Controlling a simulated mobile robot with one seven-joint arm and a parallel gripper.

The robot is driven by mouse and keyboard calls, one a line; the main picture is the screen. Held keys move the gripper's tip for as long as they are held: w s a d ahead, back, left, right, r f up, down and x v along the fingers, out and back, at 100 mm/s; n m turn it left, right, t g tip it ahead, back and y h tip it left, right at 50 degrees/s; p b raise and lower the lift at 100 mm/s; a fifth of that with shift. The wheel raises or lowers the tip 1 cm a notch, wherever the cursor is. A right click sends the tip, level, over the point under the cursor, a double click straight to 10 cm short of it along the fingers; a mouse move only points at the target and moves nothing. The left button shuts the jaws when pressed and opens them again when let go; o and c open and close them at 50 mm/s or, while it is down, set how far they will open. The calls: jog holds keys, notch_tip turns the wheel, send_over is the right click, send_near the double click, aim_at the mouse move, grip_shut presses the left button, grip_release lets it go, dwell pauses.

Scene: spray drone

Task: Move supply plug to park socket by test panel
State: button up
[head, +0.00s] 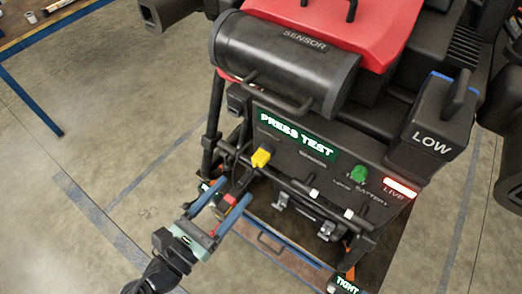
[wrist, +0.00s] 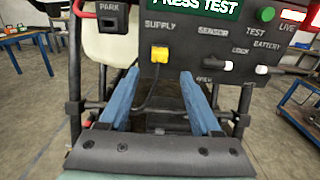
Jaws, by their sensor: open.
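The yellow supply plug (head: 261,157) sits in the front panel of the drone, under the SUPPLY label; it also shows in the wrist view (wrist: 159,54). A dark cable hangs from it. My gripper (head: 236,188) is open and empty, its blue fingers pointing at the panel. In the wrist view the gripper (wrist: 159,78) has a finger on either side below the plug, apart from it. The dark park socket (wrist: 111,17), marked PARK, is at the upper left of the wrist view, left of the panel. Its opening is not clear.
The panel display (head: 297,137) reads PRESS TEST. A green TEST knob (head: 358,174) and a lit LIVE sign (head: 400,187) are to the right. A dark bar runs across below the plug. A black SENSOR cylinder (head: 285,60) overhangs the panel. A LOW battery block (head: 433,125) stands right.

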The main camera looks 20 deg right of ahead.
aim_at(256, 163)
dwell(0.3)
jog(key=shift+b+x, duration=0.6)
jog(key=shift+x, duration=3.95)
jog(key=shift+p, duration=0.55)
jog(key=shift+c, duration=0.3)
grip_shut()
jog(key=shift+a, duration=0.15)
jog(key=shift+p+v, duration=0.9)
jog(key=shift+v, duration=2.05)
